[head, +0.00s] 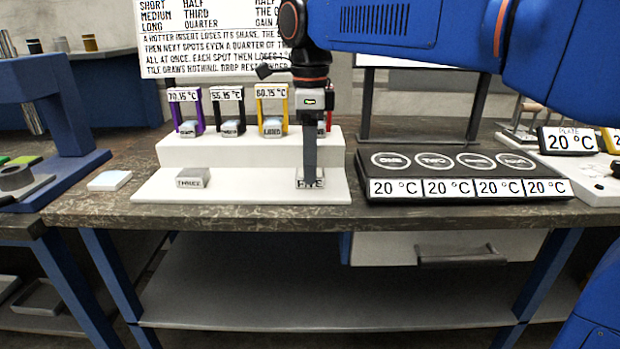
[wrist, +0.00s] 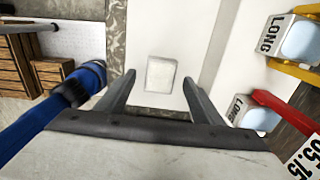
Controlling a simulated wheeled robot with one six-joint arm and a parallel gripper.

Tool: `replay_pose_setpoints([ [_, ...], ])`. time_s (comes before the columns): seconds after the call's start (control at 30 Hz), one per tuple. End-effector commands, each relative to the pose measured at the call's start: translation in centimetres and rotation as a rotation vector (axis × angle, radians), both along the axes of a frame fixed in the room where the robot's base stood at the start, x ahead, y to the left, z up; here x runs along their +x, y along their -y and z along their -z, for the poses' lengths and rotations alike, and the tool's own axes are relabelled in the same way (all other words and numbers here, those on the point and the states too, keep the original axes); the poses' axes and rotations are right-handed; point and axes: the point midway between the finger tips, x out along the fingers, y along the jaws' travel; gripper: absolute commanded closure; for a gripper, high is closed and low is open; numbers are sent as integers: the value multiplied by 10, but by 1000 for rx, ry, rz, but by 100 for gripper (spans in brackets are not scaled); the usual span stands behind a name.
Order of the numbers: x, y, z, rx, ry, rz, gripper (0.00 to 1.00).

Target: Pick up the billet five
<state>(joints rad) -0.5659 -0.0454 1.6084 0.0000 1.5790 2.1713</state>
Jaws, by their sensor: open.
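Billet five (head: 310,184) is a small grey metal block with "FIVE" on its front face. It sits on the low front step of the white stand (head: 245,188), at the right end. My gripper (head: 310,174) points down over it in the head view, and a finger hides part of the block. In the wrist view the pale block (wrist: 160,74) lies between and beyond the open fingers of my gripper (wrist: 158,82), with clear space on both sides. Another billet, marked "THREE" (head: 193,178), sits further left on the same step.
Behind, the raised step carries purple, black, yellow (head: 271,112) and red frames with temperature signs and inserts. Right stands a dark plate (head: 455,172) with several circles and 20 °C signs. A white-blue tile (head: 109,181) lies left, near a blue microscope-like stand (head: 62,130).

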Motion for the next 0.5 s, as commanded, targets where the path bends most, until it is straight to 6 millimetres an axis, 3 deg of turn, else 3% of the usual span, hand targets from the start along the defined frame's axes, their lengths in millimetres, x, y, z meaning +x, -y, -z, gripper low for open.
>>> replay_pose_setpoints([
  [0.2, 0, 0, 19, 0, 0, 0, 39],
  [0.43, 0, 0, 20, 0, 1, 0, 39],
  [0.5, 0, 0, 20, 0, 1, 0, 53],
])
